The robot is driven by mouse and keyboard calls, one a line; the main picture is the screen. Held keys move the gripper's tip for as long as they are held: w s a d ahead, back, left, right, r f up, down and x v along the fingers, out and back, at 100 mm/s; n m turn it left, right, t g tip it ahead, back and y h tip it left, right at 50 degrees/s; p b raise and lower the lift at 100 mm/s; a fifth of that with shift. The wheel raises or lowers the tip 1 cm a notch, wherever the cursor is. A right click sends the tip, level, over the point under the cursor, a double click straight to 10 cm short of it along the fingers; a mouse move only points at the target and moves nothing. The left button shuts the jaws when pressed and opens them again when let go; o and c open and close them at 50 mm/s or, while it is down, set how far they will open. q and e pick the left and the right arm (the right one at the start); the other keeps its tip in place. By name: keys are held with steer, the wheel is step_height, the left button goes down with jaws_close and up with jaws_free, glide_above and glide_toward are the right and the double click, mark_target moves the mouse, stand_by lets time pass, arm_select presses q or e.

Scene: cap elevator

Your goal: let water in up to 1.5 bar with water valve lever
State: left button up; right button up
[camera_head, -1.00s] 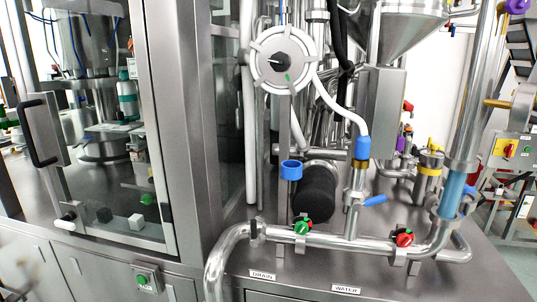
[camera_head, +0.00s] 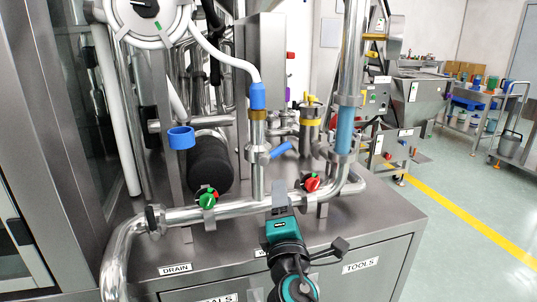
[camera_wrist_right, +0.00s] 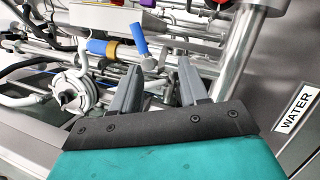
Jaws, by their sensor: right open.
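A blue lever (camera_head: 281,149) sticks out to the right from the upright steel pipe, below the blue hose collar (camera_head: 257,96). The lever also shows in the right wrist view (camera_wrist_right: 140,40), just beyond the fingertips. A round white dial-like wheel (camera_head: 140,20) is cut off at the top left; no pressure reading is legible. A red knob (camera_head: 312,183) and a green-and-red knob (camera_head: 208,199) sit on the horizontal pipe. My right gripper (camera_head: 279,188), teal with grey fingers, is open and empty in front of that pipe, below the lever; it also shows in its wrist view (camera_wrist_right: 160,68). My left gripper is not in view.
The horizontal steel pipe (camera_head: 238,209) runs close to my right gripper. A blue ring (camera_head: 181,138) and a black cylinder (camera_head: 210,165) stand to the left. The WATER label (camera_wrist_right: 297,107) shows in the wrist view. Open floor (camera_head: 460,200) lies to the right.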

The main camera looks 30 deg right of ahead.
mark_target(283, 151)
steer(key=w+d+r, duration=0.2)
steer(key=w, duration=0.1)
steer(key=w+d+r+h+p, duration=0.1)
steer(key=w+d+r, duration=0.1)
steer(key=w, duration=0.1)
steer(key=w+d+r+h+p, duration=0.1)
steer(key=w+d+r, duration=0.1)
steer(key=w+r, duration=0.1)
steer(key=shift+w, duration=0.3)
steer(key=shift+w+d+r, duration=0.1)
steer(key=shift+w+d, duration=0.2)
steer(key=shift+w, duration=0.1)
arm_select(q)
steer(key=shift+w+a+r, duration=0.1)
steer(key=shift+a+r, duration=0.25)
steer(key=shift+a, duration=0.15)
arm_select(e)
jaws_close()
